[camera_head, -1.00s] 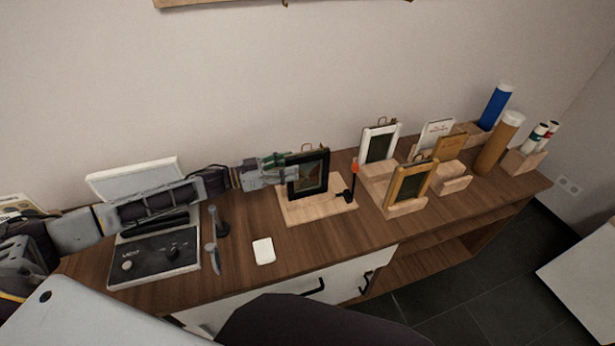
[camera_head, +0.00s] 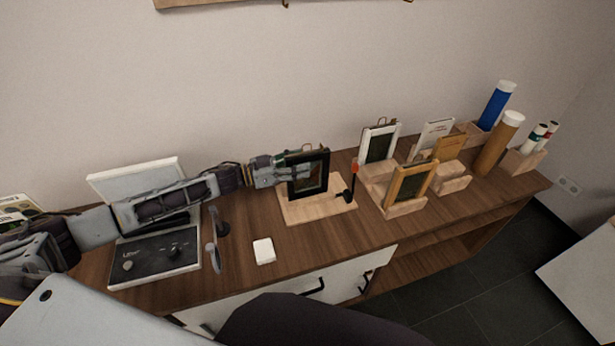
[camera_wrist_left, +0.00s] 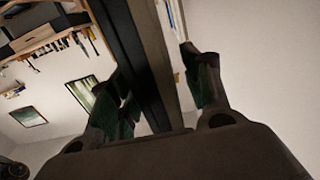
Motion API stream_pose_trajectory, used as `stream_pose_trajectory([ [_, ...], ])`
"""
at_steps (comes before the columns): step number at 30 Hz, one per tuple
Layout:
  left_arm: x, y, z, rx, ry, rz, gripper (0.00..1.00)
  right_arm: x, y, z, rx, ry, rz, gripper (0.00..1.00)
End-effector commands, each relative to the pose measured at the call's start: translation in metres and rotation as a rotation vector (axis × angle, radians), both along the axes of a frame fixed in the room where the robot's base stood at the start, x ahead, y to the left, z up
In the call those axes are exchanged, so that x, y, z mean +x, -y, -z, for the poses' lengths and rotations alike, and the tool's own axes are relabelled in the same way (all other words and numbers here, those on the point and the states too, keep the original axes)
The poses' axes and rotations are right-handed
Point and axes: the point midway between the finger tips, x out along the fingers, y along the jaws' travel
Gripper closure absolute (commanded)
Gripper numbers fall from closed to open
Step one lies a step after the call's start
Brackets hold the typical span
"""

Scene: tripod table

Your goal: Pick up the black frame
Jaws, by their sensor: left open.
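The black frame (camera_head: 309,174) stands upright on a light wooden base (camera_head: 315,209) on the brown cabinet. My left gripper (camera_head: 284,166) reaches in from the left and is at the frame's left edge. In the left wrist view the black frame (camera_wrist_left: 146,70) passes between the two open fingers (camera_wrist_left: 160,92), edge on. A gap shows beside the right finger, so the jaws are not closed on it. My right gripper is not in view.
A white frame (camera_head: 379,145) and a wooden frame (camera_head: 409,183) stand right of the base. A small black and red item (camera_head: 350,185) is at the base's right side. A wall is behind.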

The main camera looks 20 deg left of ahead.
Motion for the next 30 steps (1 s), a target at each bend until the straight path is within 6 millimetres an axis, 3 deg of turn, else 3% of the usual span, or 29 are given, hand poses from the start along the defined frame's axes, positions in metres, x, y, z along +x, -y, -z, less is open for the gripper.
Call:
stream_pose_trajectory([
  [9, 0.015, 0.022, -0.001, -0.001, 0.001, 0.000, 0.52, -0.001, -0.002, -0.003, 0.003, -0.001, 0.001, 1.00],
  [26, 0.017, 0.025, 0.000, 0.001, -0.001, 0.000, 0.52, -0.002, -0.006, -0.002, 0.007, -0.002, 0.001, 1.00],
  [30, 0.017, 0.025, 0.000, 0.001, -0.001, 0.000, 0.69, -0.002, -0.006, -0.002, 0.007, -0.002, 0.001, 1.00],
])
